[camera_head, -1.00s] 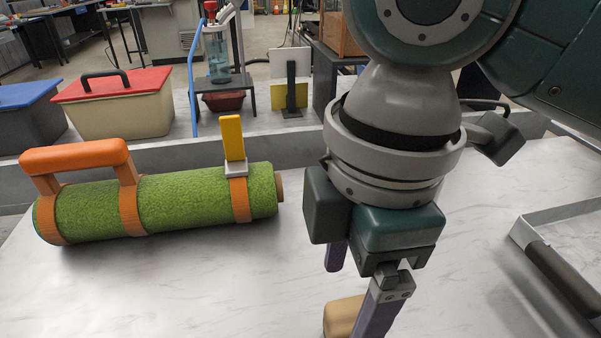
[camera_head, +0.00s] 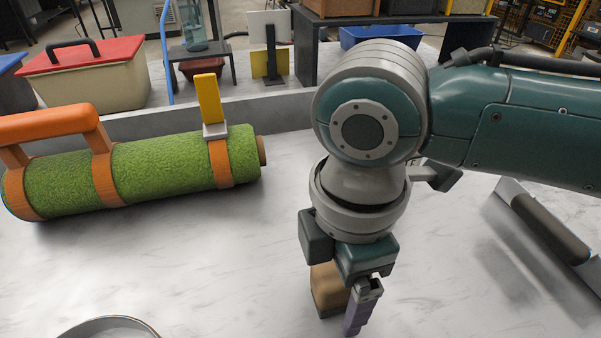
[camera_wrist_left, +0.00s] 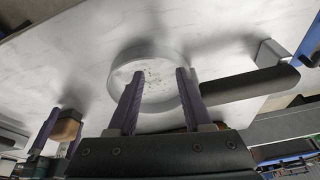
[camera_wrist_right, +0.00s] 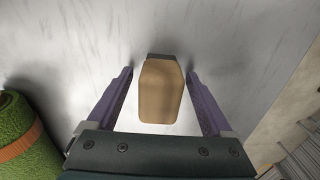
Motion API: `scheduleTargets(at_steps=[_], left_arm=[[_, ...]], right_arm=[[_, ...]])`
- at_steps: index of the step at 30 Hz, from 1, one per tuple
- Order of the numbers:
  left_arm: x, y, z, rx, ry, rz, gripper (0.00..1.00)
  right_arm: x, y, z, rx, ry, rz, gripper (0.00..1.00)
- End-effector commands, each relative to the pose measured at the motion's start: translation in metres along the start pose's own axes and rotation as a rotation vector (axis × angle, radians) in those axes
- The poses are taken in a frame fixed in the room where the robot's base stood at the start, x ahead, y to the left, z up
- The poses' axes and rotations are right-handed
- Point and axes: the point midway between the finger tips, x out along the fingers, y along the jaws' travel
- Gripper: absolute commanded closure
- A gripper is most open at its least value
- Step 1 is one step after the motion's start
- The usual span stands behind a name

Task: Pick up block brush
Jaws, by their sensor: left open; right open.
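The block brush (camera_head: 327,289) has a tan, wood-like body and stands on the white marbled table, partly behind my right gripper in the head view. In the right wrist view the block brush (camera_wrist_right: 161,92) lies between the two purple fingers, with a dark strip at its far end. My right gripper (camera_wrist_right: 161,88) is open, with a visible gap on each side of the brush. In the head view one purple finger of my right gripper (camera_head: 352,308) points down beside the brush. My left gripper (camera_wrist_left: 157,80) is open over a round pale dish; the head view does not show it.
A green turf roll (camera_head: 150,168) with orange straps and handle lies at the left. The round dish (camera_head: 105,322) shows at the bottom edge. A tool with a dark handle (camera_head: 550,230) lies at the right. A red-lidded box (camera_head: 85,75) stands behind the table's back ledge.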

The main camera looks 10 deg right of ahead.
Motion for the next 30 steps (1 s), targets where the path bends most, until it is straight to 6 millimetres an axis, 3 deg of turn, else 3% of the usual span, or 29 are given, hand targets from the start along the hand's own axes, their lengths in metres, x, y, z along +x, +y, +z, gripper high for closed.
scheduleTargets(at_steps=[4,26,30], left_arm=[[-0.0003,-0.0008,-0.0001,0.003,0.0,-0.002,0.5],[-0.0003,-0.0024,0.0,0.009,0.0,-0.007,0.5],[-0.0004,-0.002,-0.0001,0.007,0.0,-0.006,0.5]], right_arm=[[-0.0006,0.0,-0.0003,0.0,0.0,0.0,0.17],[-0.0011,0.0002,-0.0003,0.0,0.001,0.0,0.99],[-0.0012,0.0003,-0.0004,0.0,0.001,0.001,1.0]])
